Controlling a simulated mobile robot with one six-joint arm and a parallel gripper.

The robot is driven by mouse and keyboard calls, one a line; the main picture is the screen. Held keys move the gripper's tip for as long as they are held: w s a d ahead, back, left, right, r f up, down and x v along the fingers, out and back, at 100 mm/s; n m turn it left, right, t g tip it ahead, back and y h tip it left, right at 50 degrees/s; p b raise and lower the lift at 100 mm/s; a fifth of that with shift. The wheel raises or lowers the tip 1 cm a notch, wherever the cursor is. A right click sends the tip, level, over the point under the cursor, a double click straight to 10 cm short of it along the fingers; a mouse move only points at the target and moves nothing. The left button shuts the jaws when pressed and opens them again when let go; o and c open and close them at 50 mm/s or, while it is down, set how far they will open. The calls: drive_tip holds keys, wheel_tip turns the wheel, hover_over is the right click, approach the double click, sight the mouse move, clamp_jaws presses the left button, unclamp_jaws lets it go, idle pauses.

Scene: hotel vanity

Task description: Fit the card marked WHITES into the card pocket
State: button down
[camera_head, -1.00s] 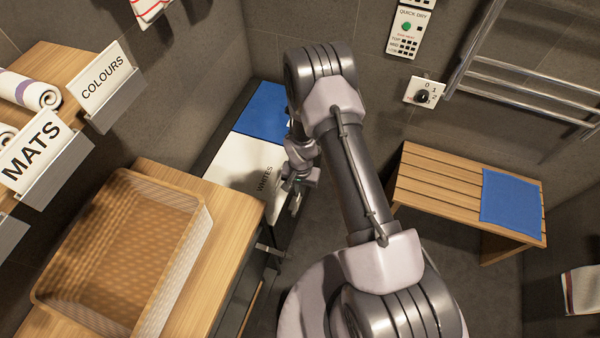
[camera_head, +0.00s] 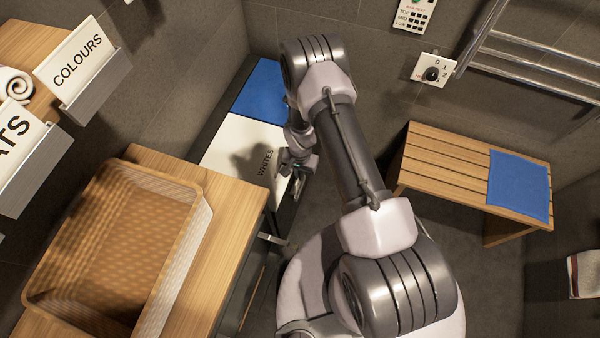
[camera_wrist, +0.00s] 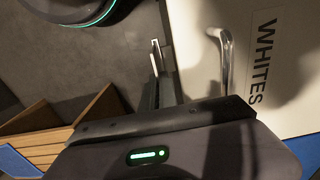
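The word WHITES is printed on a broad white panel (camera_head: 225,150) beyond the wooden counter. The panel also fills the right of the wrist view (camera_wrist: 290,60). I see no separate loose card with that word. A COLOURS card (camera_head: 70,50) stands in a metal pocket (camera_head: 100,90) at upper left. Another card (camera_head: 15,140), partly cut off, stands in a pocket (camera_head: 35,175) below it. My gripper (camera_head: 298,185) hangs at the panel's right edge. In the wrist view its fingers (camera_wrist: 160,60) look close together over the dark floor. Whether anything thin is between them is unclear.
A wicker basket (camera_head: 190,250) stands on the wooden counter (camera_head: 235,205). A blue cloth (camera_head: 262,92) lies behind the panel. A slatted bench (camera_head: 440,165) with a blue towel (camera_head: 520,185) stands right.

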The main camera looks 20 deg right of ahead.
drive_tip(key=shift+f+b, duration=2)
drive_tip(key=shift+f, duration=0.9)
drive_tip(key=c, duration=1.6)
unclamp_jaws()
drive_tip(key=shift+r, duration=0.1)
